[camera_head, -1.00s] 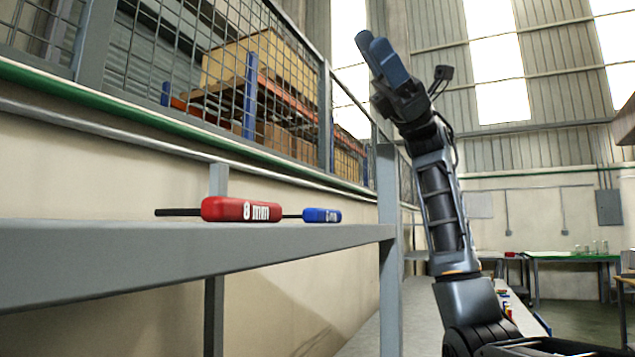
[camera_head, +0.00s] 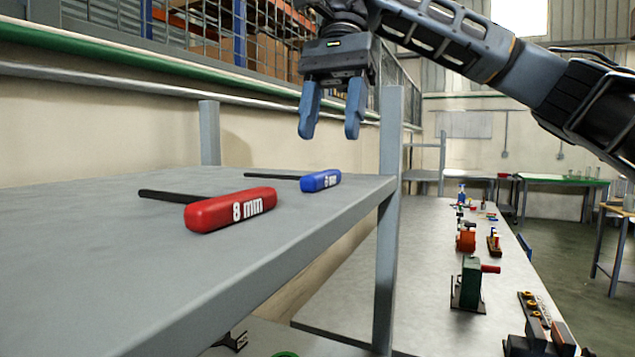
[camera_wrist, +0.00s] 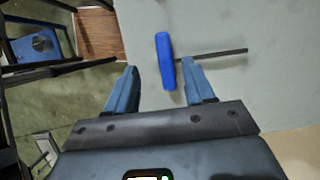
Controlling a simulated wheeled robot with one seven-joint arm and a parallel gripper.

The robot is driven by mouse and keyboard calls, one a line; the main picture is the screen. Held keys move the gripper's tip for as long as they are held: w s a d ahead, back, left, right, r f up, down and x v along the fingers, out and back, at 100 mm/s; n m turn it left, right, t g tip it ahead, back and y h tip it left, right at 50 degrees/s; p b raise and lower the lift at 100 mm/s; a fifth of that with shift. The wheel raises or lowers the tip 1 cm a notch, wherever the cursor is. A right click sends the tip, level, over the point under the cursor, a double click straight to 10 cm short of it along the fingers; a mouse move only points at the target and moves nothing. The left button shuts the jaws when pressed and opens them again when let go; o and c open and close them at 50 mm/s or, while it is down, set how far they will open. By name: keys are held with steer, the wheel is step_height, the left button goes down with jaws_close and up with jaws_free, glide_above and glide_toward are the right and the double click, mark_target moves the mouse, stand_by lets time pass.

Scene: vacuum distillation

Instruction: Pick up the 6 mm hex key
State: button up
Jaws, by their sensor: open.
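The blue T-handled hex key (camera_head: 321,181) lies near the right edge of the grey shelf top, its thin black shaft pointing left. Its white label is too small to read surely. My gripper (camera_head: 331,132) is open and empty, fingers pointing down, above the shelf near this key. In the wrist view the blue handle (camera_wrist: 164,60) shows between my two fingers, and the shaft (camera_wrist: 225,53) runs right past the right finger's tip. The fingers are apart from the key. A red hex key marked 8 mm (camera_head: 231,210) lies closer to the camera.
A grey shelf post (camera_head: 389,230) stands at the shelf's right corner, close to my gripper. A wall and mesh fence are behind the shelf (camera_head: 90,270). A lower bench (camera_head: 420,290) to the right carries a green device (camera_head: 468,283) and several small tools.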

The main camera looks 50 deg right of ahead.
mark_target(315, 174)
steer(key=shift+w+b+x, duration=0.2)
steer(key=shift+b+x, duration=2)
steer(key=shift+x, duration=0.9)
steer(key=shift+a+r, duration=0.1)
steer(key=shift+a, duration=0.05)
steer(key=shift+c, duration=0.3)
jaws_close()
